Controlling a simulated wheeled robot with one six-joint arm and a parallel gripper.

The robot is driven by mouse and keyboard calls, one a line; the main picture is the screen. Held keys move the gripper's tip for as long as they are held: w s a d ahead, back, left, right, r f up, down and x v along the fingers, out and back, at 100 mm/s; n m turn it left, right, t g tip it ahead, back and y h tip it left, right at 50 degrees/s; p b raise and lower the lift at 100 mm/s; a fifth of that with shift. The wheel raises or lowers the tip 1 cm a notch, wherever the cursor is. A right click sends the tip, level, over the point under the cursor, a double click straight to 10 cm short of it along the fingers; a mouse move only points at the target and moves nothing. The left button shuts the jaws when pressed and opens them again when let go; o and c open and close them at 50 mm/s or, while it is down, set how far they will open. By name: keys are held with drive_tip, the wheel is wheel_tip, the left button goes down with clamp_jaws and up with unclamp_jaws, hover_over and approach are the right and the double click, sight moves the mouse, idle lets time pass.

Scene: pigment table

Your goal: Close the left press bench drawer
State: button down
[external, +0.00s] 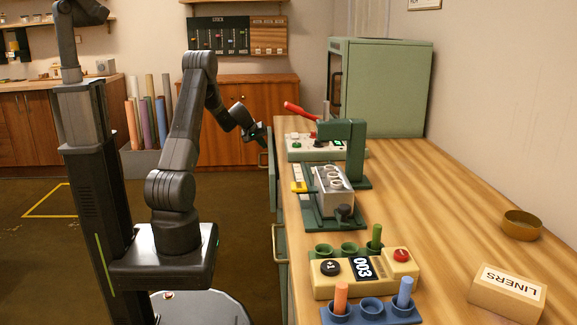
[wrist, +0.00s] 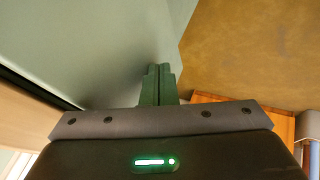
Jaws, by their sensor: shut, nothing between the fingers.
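The press bench (external: 430,215) has a striped wooden top and grey-green fronts. A grey-green drawer front (external: 264,166) shows at its far part, just below my gripper, and seems to stand out a little from the bench side. How far it is open is hard to tell. My gripper (external: 262,139) is at the bench's far left edge, close to that front. In the wrist view the green fingers (wrist: 158,72) are together and empty, beside a pale green surface (wrist: 95,45). Whether they touch it cannot be told.
A nearer handle (external: 276,243) sticks out from the bench side. On the bench top stand a green press (external: 355,150), a control box with a red lever (external: 310,145), a counter box (external: 335,285) and a green cabinet (external: 390,85). Open floor (external: 235,215) lies left of the bench.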

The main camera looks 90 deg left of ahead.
drive_tip(key=s+d+r+b, duration=0.2)
drive_tip(key=s+d+r, duration=0.2)
drive_tip(key=s+r, duration=0.45)
drive_tip(key=s+a+f+n+t+h+b, duration=0.1)
drive_tip(key=s+f+n+t+h+b, duration=0.2)
drive_tip(key=f+n+t, duration=0.5)
drive_tip(key=s+a+f+n+t+h+b, duration=0.1)
drive_tip(key=s+f+n+t+h+b, duration=0.25)
drive_tip(key=n, duration=0.75)
drive_tip(key=w+y+b, duration=0.2)
drive_tip(key=w+b, duration=0.2)
drive_tip(key=w, duration=1)
drive_tip(key=shift+a+r+t, duration=0.15)
drive_tip(key=shift+r+t, duration=0.1)
drive_tip(key=shift+t, duration=0.1)
